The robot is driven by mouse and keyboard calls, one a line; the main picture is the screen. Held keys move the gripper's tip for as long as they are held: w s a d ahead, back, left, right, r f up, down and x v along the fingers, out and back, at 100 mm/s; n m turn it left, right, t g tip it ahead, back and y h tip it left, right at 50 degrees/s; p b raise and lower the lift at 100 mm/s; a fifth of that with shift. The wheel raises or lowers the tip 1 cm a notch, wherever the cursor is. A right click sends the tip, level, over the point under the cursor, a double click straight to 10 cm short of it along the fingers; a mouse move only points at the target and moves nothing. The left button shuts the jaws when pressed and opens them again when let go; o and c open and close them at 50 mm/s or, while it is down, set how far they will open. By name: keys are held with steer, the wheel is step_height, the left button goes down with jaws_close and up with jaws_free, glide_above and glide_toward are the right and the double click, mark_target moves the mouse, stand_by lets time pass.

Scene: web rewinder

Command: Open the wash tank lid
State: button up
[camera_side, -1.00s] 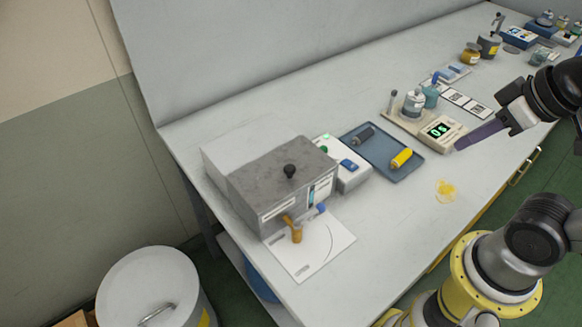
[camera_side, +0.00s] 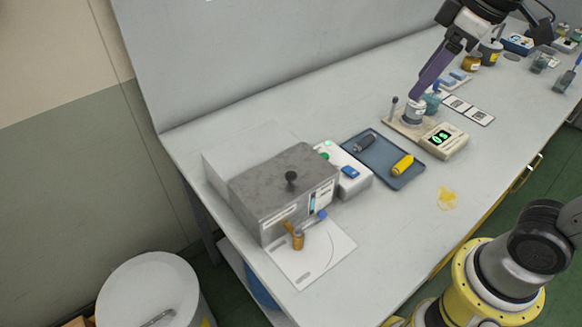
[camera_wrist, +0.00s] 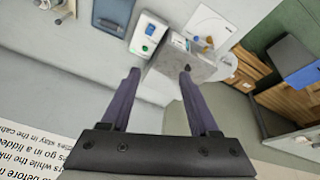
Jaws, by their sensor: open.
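The wash tank (camera_side: 285,200) is a grey metal box at the left end of the bench. Its mottled grey lid (camera_side: 265,182) lies flat and closed, with a black knob (camera_side: 291,178) on top. A brass tap with a blue handle (camera_side: 300,236) is on its front. My gripper (camera_side: 418,92), with long purple fingers, is high over the back right of the bench, well right of the tank. Its tips overlap a small bottle in the side view. In the wrist view my gripper (camera_wrist: 160,74) is open and empty, with the tank (camera_wrist: 190,66) beyond its fingers.
A white control box (camera_side: 345,172) with a green button and blue switch stands against the tank's right. A blue tray (camera_side: 398,183) holds a dark and a yellow roller. A scale (camera_side: 443,142) stands farther right. A white drum (camera_side: 150,285) is on the floor, left front.

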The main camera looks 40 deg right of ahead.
steer(key=w+a+n+g, duration=0.1)
steer(key=w+a+n, duration=0.1)
steer(key=w+a, duration=0.3)
steer(key=n+g, duration=0.3)
glide_above(291, 174)
step_height(291, 174, down, 10)
step_height(291, 174, down, 13)
steer(key=shift+f, duration=0.1)
jaws_close()
stand_by(0.7)
